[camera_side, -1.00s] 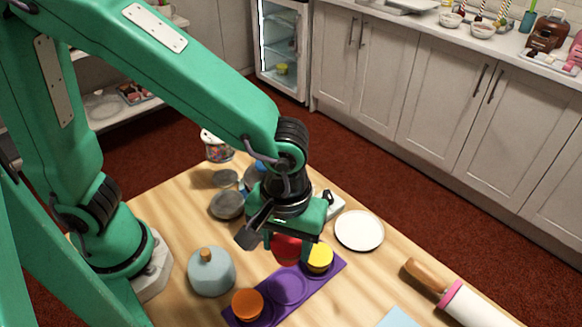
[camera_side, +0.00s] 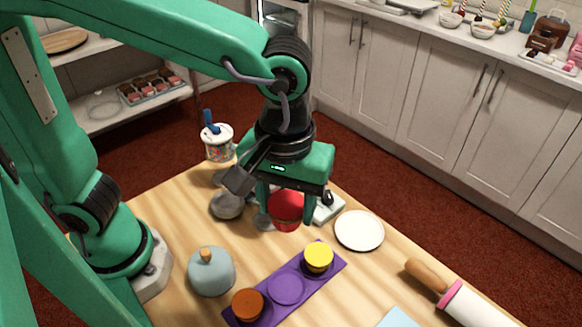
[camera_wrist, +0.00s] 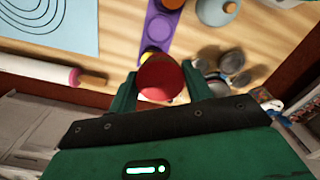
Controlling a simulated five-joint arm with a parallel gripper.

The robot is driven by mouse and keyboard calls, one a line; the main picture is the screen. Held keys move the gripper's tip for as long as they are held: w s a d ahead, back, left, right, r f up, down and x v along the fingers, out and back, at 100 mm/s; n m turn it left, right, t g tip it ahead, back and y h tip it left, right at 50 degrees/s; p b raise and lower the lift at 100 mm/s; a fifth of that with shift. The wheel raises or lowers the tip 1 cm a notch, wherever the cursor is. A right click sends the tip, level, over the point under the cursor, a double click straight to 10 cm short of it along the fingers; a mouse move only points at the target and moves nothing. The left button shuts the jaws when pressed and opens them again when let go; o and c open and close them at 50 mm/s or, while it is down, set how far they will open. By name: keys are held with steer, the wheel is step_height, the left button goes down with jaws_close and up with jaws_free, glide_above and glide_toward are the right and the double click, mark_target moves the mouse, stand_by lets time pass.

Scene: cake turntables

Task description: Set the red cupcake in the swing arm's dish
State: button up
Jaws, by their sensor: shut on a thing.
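My gripper (camera_side: 287,208) is shut on the red cupcake (camera_side: 286,212) and holds it above the table, clear of the purple tray. In the wrist view the red cupcake (camera_wrist: 160,78) sits between the two green fingers. Several grey dishes are on the table behind and left of my gripper, among them a grey dish (camera_side: 227,205); they also show in the wrist view, where one grey dish (camera_wrist: 232,62) lies right of the fingers. I cannot tell which of them belongs to the swing arm, as my gripper covers part of that area.
The purple tray (camera_side: 318,280) holds a yellow cupcake (camera_side: 319,257) and an orange one (camera_side: 248,305), with its middle spot empty. A blue-grey dome (camera_side: 211,271), a white plate (camera_side: 359,230), a rolling pin (camera_side: 455,296) and a sprinkle tub (camera_side: 217,143) stand around.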

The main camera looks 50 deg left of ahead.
step_height(320, 180, up, 3)
steer(key=shift+r, duration=0.15)
steer(key=w+a+n, duration=0.4)
steer(key=a, duration=0.7)
steer(key=n, duration=0.6)
glide_above(228, 204)
step_height(228, 204, down, 17)
steer(key=shift+f, duration=0.15)
steer(key=shift+f, duration=2.05)
steer(key=shift+f, duration=0.15)
steer(key=o, duration=1)
